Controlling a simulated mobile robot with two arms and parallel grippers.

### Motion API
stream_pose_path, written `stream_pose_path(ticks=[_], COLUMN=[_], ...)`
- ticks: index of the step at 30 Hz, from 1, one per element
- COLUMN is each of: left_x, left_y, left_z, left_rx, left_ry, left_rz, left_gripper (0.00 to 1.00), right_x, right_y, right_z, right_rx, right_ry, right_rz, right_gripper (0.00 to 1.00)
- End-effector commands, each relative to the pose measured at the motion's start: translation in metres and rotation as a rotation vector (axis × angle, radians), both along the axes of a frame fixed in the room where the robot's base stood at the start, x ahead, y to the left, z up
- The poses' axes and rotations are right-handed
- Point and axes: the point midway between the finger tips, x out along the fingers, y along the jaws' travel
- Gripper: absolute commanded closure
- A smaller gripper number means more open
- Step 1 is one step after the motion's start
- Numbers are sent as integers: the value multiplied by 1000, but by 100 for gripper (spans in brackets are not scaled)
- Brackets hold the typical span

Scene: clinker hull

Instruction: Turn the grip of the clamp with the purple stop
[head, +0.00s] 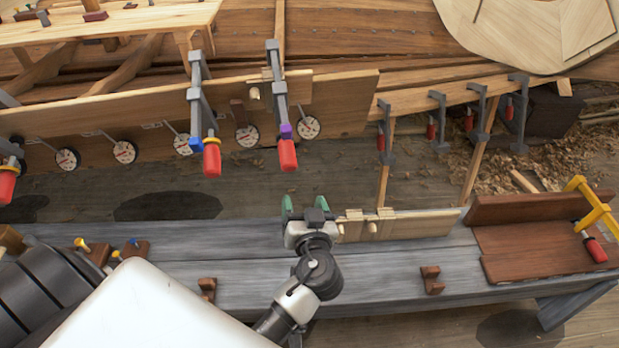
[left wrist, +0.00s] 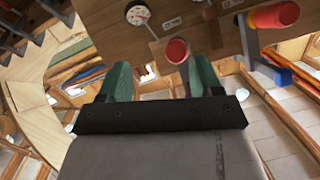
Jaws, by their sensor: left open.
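The clamp with the purple stop (head: 286,130) hangs on the hull plank in the head view, its bar vertical and its red grip (head: 288,155) at the lower end. My left gripper (head: 305,204) has green fingers and is open and empty, below the grip in the picture and apart from it. In the left wrist view the red grip (left wrist: 177,51) shows nearly end-on beyond the fingers (left wrist: 162,75), closer to the right finger, which partly covers the area below it. My right gripper is not in view.
A neighbouring clamp (head: 212,158) has a red grip and a yellow collar. Round dials (head: 308,127) line the plank. Below stands a grey bench (head: 380,265) with a light board (head: 425,224) and a brown board (head: 540,250). Open floor lies between hull and bench.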

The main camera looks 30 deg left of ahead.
Motion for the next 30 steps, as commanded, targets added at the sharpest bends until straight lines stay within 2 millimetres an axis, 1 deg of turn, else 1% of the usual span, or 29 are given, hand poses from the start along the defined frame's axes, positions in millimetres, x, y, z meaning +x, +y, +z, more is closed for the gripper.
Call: stream_pose_path(ticks=[1,3,6,8,13,18,21,25,30], left_x=[-3,-6,-3,2,25,48,59,68,72], left_y=[3,6,12,16,37,59,69,78,81], left_z=[13,26,35,35,37,36,35,34,33], left_rx=[-2,-3,-2,0,2,2,1,-1,-3], left_ry=[-55,-101,-126,-125,-122,-121,-120,-118,-119], left_rz=[26,51,62,61,61,61,59,59,59], left_gripper=[35,35,35,35,35,35,35,35,35], right_x=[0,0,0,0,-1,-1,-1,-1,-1], right_y=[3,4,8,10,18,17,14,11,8], right_z=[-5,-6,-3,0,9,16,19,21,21], right_rx=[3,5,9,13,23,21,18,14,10], right_ry=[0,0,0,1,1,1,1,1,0], right_rz=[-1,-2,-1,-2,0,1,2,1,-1], right_gripper=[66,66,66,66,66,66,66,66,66])
